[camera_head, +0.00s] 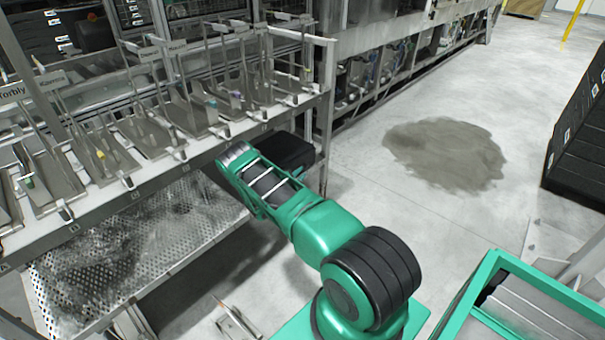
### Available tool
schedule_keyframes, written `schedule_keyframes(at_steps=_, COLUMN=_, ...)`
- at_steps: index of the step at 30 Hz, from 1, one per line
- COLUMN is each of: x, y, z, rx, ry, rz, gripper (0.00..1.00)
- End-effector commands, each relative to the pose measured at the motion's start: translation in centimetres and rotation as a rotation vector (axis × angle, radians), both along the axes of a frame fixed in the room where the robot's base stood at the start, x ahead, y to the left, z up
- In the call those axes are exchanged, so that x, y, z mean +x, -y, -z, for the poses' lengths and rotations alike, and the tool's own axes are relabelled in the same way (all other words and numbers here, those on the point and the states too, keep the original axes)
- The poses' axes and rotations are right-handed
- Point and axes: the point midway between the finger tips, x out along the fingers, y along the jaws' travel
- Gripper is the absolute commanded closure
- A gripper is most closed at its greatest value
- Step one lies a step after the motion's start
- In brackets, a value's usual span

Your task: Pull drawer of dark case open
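A dark case (287,150) sits under the right end of the slotted shelf, just behind my arm. Its top and right side show. My green arm covers its lower front, and no drawer or handle can be made out. My gripper (233,155) is at the left of the case, close under the shelf edge. I cannot tell whether it touches the case. Its fingers are too small and too much hidden to show whether they are open or shut.
The metal shelf (170,165) with several dividers overhangs close to my gripper. A perforated lower tray (120,235) lies below it. A tall black cabinet (585,135) stands at the right. The grey floor (400,210) between is open, with a dark stain (445,153).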

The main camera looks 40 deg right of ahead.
Motion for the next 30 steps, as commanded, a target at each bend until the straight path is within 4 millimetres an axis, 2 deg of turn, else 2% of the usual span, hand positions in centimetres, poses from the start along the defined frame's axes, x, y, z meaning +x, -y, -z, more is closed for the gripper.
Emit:
schedule_keyframes(at_steps=3, x=0.7, y=1.6, z=0.3, rx=-0.001, ry=0.003, rz=0.002, gripper=0.81)
schedule_keyframes(at_steps=7, x=1.1, y=2.6, z=0.6, rx=0.0, ry=0.001, rz=0.001, gripper=0.81)
schedule_keyframes(at_steps=19, x=1.4, y=3.2, z=0.7, rx=0.0, ry=0.0, rz=0.0, gripper=0.81)
schedule_keyframes(at_steps=21, x=1.4, y=3.2, z=0.7, rx=0.0, ry=0.0, rz=0.0, gripper=0.98)
schedule_keyframes(at_steps=22, x=1.4, y=3.2, z=0.7, rx=0.0, ry=0.0, rz=0.0, gripper=1.0)
schedule_keyframes(at_steps=30, x=1.4, y=2.8, z=0.7, rx=0.0, ry=0.0, rz=-0.004, gripper=1.0)
